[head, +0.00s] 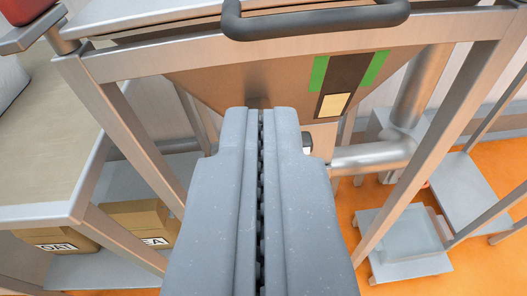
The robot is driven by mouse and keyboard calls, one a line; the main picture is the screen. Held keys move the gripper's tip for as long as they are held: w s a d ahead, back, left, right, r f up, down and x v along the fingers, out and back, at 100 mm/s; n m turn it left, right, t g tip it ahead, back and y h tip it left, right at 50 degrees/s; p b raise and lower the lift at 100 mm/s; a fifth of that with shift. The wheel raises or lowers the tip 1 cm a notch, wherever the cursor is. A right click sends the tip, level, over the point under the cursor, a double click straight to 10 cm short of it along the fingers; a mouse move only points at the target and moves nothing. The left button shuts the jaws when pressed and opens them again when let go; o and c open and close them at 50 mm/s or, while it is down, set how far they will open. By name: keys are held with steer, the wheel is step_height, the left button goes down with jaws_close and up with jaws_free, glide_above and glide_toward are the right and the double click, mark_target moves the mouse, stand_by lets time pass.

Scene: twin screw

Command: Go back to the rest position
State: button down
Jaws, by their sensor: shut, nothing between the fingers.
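My gripper (261,115) is shut and empty, with its two grey fingers side by side in the lower middle of the head view. It points toward a metal hopper (225,80) that hangs in a steel frame. The fingers overlap the lower part of the hopper in the picture; I cannot tell how far apart they are. A dark panel with green strips and a cream label (334,105) is on the hopper's front. The fingers hide part of what is below the hopper.
A dark handle (315,24) crosses the top. A table (40,130) stands at left, with cardboard boxes (140,218) on a shelf below. The frame's slanted leg (405,160), a pipe (372,157) and a low platform (400,245) are at right. Orange floor (345,205) shows between them.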

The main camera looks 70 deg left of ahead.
steer(key=s+a+r+m+t+h+p, duration=0.1)
steer(key=s+r+m+h+p, duration=0.15)
steer(key=r, duration=0.95)
steer(key=s+r+m+t+h+p, duration=0.1)
steer(key=s+r+t+h+p, duration=0.2)
steer(key=r, duration=0.9)
steer(key=s+d+r+m+t+h+p, duration=0.1)
steer(key=s+r+m+t+h+p, duration=0.1)
steer(key=s+r+m+h, duration=0.2)
steer(key=s+d+r+m+t+h+p, duration=0.2)
steer(key=s+r+m+h+p, duration=0.1)
steer(key=s+r, duration=0.8)
step_height(320, 180, up, 5)
steer(key=shift+f+m+t+h+p, duration=0.15)
steer(key=shift+m+t+h+p, duration=0.2)
steer(key=shift+m+h, duration=0.3)
